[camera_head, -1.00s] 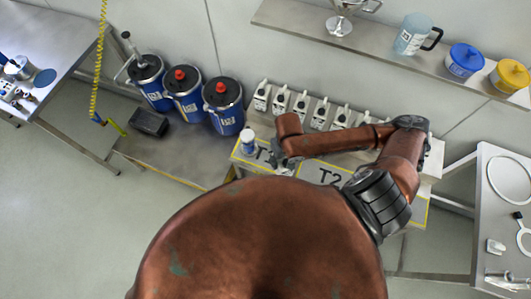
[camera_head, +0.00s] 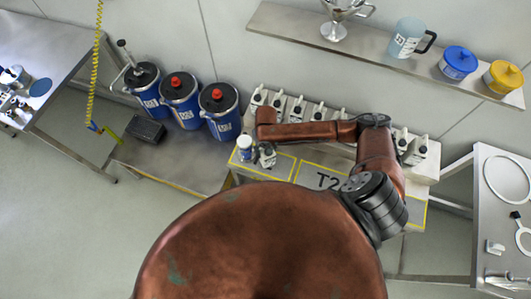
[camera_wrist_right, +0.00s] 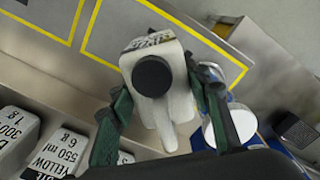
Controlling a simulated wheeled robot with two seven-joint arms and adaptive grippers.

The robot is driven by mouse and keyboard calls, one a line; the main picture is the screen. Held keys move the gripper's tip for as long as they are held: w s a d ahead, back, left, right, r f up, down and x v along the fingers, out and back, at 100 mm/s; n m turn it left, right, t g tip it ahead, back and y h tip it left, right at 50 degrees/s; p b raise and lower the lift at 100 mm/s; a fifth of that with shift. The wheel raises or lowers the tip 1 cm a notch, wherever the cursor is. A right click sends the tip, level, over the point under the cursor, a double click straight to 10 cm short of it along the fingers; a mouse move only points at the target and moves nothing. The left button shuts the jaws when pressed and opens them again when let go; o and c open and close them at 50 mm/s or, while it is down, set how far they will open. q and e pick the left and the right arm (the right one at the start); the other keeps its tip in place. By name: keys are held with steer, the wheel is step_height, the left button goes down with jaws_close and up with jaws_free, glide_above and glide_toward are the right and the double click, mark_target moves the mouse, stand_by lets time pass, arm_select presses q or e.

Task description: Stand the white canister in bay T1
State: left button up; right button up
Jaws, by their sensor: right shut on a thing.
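The white canister (camera_wrist_right: 150,100) has a black cap and a dark printed label. In the right wrist view it sits between the fingers of my right gripper (camera_wrist_right: 160,110), which is shut on it. In the head view the canister (camera_head: 267,160) is small and partly hidden under my right gripper (camera_head: 264,146). It is over the yellow-outlined bay T1 (camera_head: 279,168), at the left of the bench. Its label is covered from the head camera. I cannot tell whether the canister's base touches the surface. My left gripper is not in view.
A white and blue bottle (camera_head: 244,148) stands close to the left of the held canister. Several white canisters (camera_head: 318,113) line the back. Bay T2 (camera_head: 318,178) looks empty. Blue drums (camera_head: 180,99) stand farther left. A shelf (camera_head: 375,50) with jugs and tubs is above.

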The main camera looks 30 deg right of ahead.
steer(key=shift+w+f, duration=0.2)
steer(key=shift+f, duration=1.5)
steer(key=o, duration=1.6)
steer(key=shift+f, duration=0.1)
steer(key=shift+c, duration=0.2)
step_height(320, 180, up, 12)
steer(key=shift+r, duration=0.1)
